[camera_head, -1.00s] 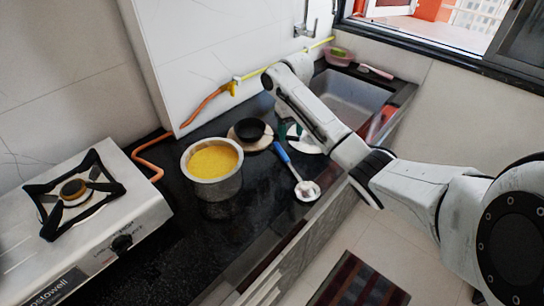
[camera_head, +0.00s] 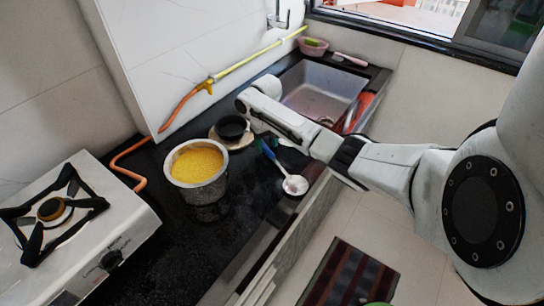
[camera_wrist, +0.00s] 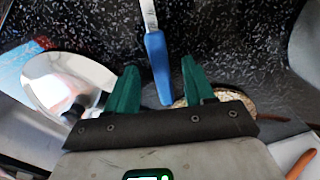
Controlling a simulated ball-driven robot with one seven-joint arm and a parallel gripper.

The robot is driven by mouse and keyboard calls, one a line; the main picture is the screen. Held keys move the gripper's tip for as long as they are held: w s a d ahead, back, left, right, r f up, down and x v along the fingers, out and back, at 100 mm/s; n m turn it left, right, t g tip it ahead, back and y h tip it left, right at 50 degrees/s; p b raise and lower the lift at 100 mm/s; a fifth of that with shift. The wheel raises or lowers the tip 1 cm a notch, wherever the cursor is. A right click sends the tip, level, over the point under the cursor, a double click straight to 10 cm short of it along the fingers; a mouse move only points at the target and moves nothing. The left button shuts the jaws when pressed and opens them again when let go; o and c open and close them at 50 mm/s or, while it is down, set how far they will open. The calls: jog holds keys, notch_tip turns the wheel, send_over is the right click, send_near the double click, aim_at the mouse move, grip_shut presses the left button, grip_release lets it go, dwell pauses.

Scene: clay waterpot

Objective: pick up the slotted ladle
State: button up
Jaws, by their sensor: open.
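The slotted ladle lies on the black counter, with its blue handle toward the wall and its pale round head (camera_head: 295,185) near the counter's front edge. In the wrist view the blue handle (camera_wrist: 157,66) points down between my two green fingers. My gripper (camera_wrist: 159,70) is open, with one finger on each side of the handle's end and a gap on both sides. In the head view my gripper (camera_head: 266,148) is over the handle's end, mostly hidden by my arm. I cannot tell its exact height above the handle.
A steel pot of yellow food (camera_head: 198,170) stands left of the ladle. A black bowl (camera_head: 232,127) sits on a round board behind it. A shiny lid with a black knob (camera_wrist: 68,82) lies left of my fingers. The stove (camera_head: 110,225) and sink (camera_head: 318,92) flank the counter.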

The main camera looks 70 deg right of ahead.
jog(key=shift+f, duration=0.75)
jog(key=shift+c, duration=0.2)
grip_shut()
